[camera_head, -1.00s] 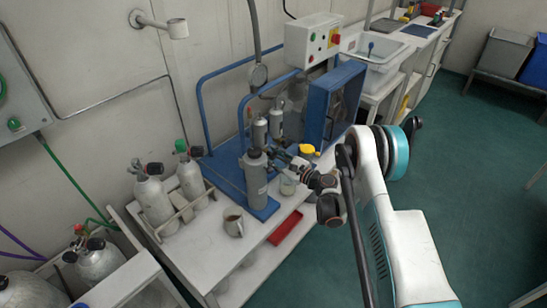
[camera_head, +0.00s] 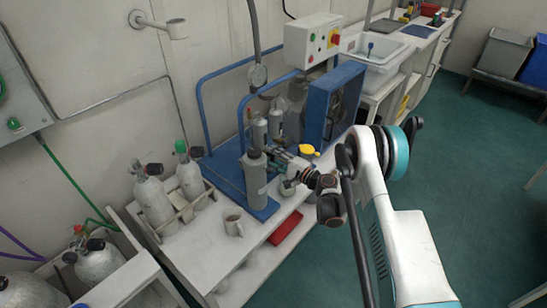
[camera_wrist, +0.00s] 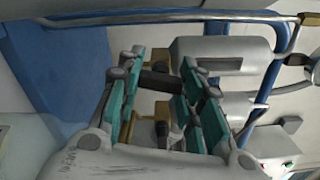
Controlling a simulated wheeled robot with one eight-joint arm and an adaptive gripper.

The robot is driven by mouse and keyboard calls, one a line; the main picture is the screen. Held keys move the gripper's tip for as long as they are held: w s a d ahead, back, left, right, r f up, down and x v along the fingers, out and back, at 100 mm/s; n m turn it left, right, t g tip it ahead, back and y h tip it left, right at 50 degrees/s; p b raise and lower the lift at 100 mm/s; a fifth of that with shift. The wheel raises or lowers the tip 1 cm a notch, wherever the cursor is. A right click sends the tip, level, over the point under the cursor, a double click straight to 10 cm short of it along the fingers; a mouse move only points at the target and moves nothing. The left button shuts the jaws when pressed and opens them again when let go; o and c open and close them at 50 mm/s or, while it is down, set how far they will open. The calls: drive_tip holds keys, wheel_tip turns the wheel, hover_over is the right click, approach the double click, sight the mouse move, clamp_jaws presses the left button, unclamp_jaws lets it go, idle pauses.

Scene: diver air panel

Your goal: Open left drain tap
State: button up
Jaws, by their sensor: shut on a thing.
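My gripper (camera_wrist: 161,78) has its teal fingers closed on a black tap lever (camera_wrist: 160,81) in the wrist view. Brass fittings (camera_wrist: 162,110) show between and behind the fingers, with a second black piece (camera_wrist: 162,130) on them. Which of these is the left drain tap I cannot tell for sure. Grey cylinders (camera_wrist: 225,55) lie close beside the fingers. In the head view my gripper (camera_head: 277,160) is just right of the front grey cylinder (camera_head: 255,175); the tap is too small to make out there.
The blue frame (camera_head: 229,175) stands on the white bench, with a blue panel (camera_head: 320,110) behind my wrist. A glass jar (camera_head: 288,187) stands below the wrist. Racked bottles (camera_head: 155,195) stand left.

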drive_tip(key=shift+n, duration=0.6)
drive_tip(key=o, duration=1.1)
drive_tip(key=shift+r, duration=0.1)
